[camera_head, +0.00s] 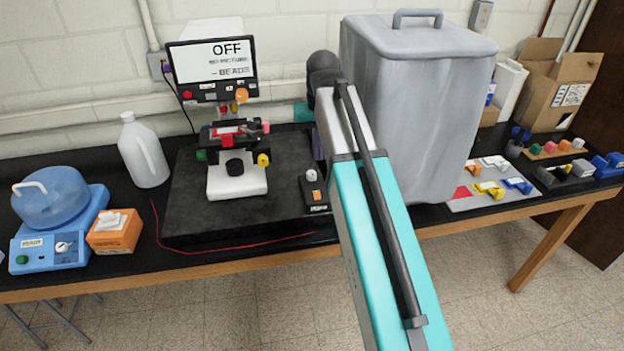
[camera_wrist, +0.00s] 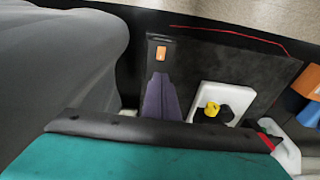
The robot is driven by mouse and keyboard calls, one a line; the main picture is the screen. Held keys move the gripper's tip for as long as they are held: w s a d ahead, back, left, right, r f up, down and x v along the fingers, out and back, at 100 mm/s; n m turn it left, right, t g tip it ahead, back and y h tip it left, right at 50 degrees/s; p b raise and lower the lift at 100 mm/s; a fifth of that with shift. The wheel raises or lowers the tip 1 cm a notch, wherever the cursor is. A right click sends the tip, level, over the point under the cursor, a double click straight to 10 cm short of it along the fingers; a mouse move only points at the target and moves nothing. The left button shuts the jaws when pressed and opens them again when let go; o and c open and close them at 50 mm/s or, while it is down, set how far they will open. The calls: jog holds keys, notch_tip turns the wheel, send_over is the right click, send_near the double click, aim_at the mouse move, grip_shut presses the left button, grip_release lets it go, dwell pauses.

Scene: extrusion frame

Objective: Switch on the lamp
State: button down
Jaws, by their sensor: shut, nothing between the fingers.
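A small black control box (camera_head: 315,208) with an orange switch (camera_head: 316,194) and a white knob (camera_head: 311,174) sits at the right front of the dark slab. In the wrist view its orange switch (camera_wrist: 160,53) shows just beyond the purple fingertips. A white microscope (camera_head: 237,180) stands on the slab, with a screen (camera_head: 213,62) above reading OFF. I cannot make out a lit lamp. My gripper (camera_wrist: 158,78) is shut and empty, beside the box; I cannot tell whether it touches. In the head view my teal arm hides most of it.
A tall grey covered bin (camera_head: 425,100) stands close to the right of my arm. A white bottle (camera_head: 144,150), an orange box (camera_head: 115,232) and a blue device (camera_head: 60,245) are at left. A red cable (camera_head: 240,248) runs along the slab's front edge.

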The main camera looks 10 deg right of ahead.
jog(key=shift+f, duration=0.1)
dwell(0.3)
jog(key=b, duration=0.2)
send_near(316, 191)
jog(key=f+b, duration=0.1)
jog(key=f, duration=0.1)
jog(key=f+b, duration=0.3)
jog(key=f, duration=0.1)
jog(key=shift+w+f+b, duration=0.1)
jog(key=shift+w+b, duration=0.25)
jog(key=shift+b, duration=0.05)
jog(key=shift+f, duration=0.1)
dwell(0.4)
